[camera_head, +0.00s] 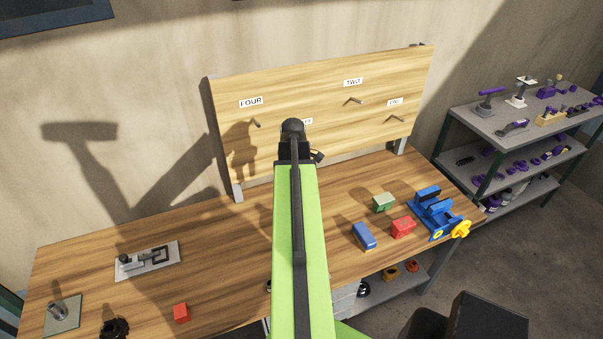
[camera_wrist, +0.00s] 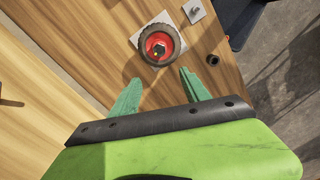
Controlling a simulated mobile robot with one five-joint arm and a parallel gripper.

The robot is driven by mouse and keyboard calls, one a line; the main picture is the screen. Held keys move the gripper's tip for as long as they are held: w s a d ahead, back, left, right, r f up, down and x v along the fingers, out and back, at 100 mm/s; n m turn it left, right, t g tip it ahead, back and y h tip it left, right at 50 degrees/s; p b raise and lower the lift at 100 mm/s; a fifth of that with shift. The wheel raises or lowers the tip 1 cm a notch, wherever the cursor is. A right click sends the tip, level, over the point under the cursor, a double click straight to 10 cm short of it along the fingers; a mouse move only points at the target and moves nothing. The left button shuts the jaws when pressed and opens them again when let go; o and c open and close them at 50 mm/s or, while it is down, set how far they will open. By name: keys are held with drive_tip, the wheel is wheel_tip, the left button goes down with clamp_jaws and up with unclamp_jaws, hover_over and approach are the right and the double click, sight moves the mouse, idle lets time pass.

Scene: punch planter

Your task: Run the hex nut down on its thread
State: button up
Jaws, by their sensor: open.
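In the wrist view, my gripper (camera_wrist: 162,82) is open, its two green fingers spread with nothing between them. Just beyond the fingertips is a round part with a dark rim and a red centre (camera_wrist: 148,44), on a light plate (camera_wrist: 135,38). A small dark, apparently hexagonal piece (camera_wrist: 159,47) sits in the red centre; it may be the hex nut, but its thread is too small to make out. A small black ring-like piece (camera_wrist: 213,59) lies to the right. In the head view, my arm hides part of the bench, and my fingers do not show clearly.
A small plate with a post (camera_wrist: 194,9) is near the round part. A pegboard (camera_head: 330,90) stands behind.

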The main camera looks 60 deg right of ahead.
drive_tip(key=f+b, duration=0.5)
drive_tip(key=b, duration=0.1)
drive_tip(key=s+f+b, duration=0.1)
drive_tip(key=f+b, duration=0.4)
drive_tip(key=f, duration=0.1)
drive_tip(key=f+b, duration=0.6)
drive_tip(key=shift+s+d+b, duration=0.2)
drive_tip(key=shift+d+b, duration=0.1)
drive_tip(key=shift+b, duration=0.05)
drive_tip(key=shift+r, duration=0.1)
clamp_jaws()
